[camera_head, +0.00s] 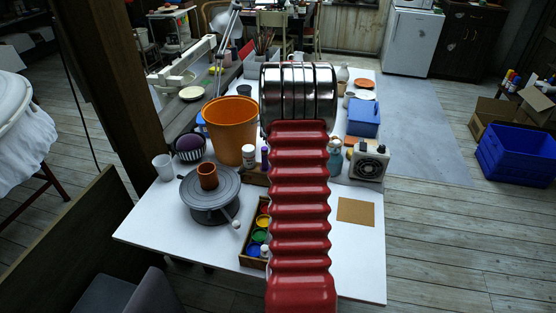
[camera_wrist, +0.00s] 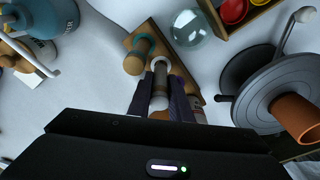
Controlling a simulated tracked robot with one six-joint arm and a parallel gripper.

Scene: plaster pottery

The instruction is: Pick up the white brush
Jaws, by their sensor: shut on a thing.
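The white brush (camera_wrist: 160,72) shows in the wrist view as a slim pale shaft between my fingers, over or in a wooden block (camera_wrist: 184,68). I cannot tell whether it has left the block. My gripper (camera_wrist: 161,95) is shut on it, one dark finger on each side. The brush's lower part is hidden by the fingers and my wrist housing. In the head view my red arm covers the gripper and brush.
A wooden-handled tool (camera_wrist: 138,56) with a teal band stands close left of the brush. A glass jar (camera_wrist: 187,28) is just beyond. The turntable (camera_wrist: 262,88) with a terracotta cup (camera_wrist: 298,117) is at right. A blue spray bottle (camera_wrist: 45,14) stands at upper left.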

